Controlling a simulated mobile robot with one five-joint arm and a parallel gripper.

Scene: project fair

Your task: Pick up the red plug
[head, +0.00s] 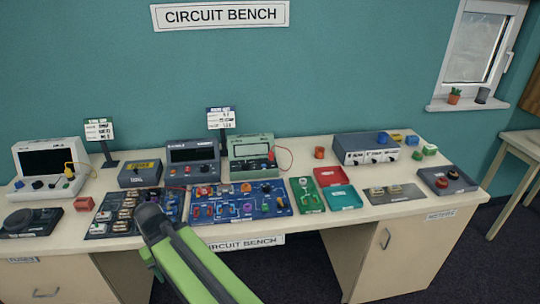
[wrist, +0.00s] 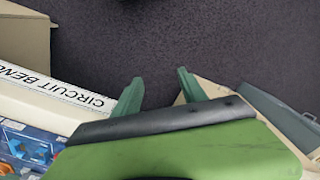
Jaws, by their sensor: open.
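My gripper (wrist: 160,88) is open in the wrist view, with its two green fingers apart and dark carpet visible between them. Nothing is held. In the head view my green arm reaches up from the bottom over the bench's front edge. A blue board (head: 282,207) with several small coloured parts, some red or orange, lies right of the arm; its corner also shows in the wrist view (wrist: 28,147). I cannot tell which red piece is the plug.
The bench (head: 400,209) is crowded with meters, boards and boxes. A red tray (head: 330,176) and a teal tray (head: 345,197) lie right of the blue board. A dark box with a red knob (head: 446,180) is at the right end. The bench-front sign (wrist: 60,88) is near my gripper.

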